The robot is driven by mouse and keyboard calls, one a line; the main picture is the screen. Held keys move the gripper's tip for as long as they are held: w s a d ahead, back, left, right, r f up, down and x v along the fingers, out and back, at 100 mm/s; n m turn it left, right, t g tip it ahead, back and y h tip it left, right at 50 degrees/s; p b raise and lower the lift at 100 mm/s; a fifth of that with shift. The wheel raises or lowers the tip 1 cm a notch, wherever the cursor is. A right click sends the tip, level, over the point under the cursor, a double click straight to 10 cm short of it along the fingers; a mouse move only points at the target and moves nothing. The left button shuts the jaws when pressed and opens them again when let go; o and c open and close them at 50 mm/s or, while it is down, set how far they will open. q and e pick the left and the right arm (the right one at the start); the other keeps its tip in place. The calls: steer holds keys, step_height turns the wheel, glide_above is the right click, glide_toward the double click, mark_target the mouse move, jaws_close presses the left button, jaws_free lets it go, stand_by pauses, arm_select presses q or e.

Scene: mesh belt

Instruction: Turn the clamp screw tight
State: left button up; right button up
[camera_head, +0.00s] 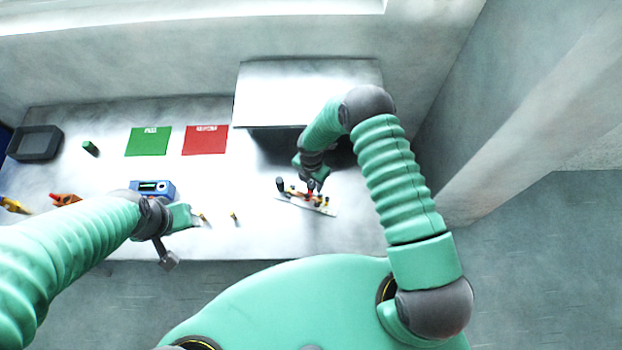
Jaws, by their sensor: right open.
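The clamp fixture (325,208) lies on the bench right of the middle, a pale strip with small red, black and brass parts on it. Which of these parts is the clamp screw is too small to tell. My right gripper (311,184) is open, directly over the red and black parts; whether it touches them cannot be seen. My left gripper (199,218) is over the bench's front part, close to a small brass-coloured piece. Its fingers are too small to read.
A white box-like cover (305,90) stands behind my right gripper. A green mat (148,141) and a red mat (206,139) lie at the back. A blue meter (153,187), a dark tray (35,143) and a green cylinder (90,148) are to the left. The bench centre is clear.

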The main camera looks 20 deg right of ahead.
steer(key=shift+d+f, duration=0.2)
steer(key=shift+f, duration=0.15)
steer(key=shift+c, duration=0.2)
steer(key=shift+a, duration=0.3)
steer(key=c, duration=0.7)
jaws_close()
steer(key=shift+d, duration=0.1)
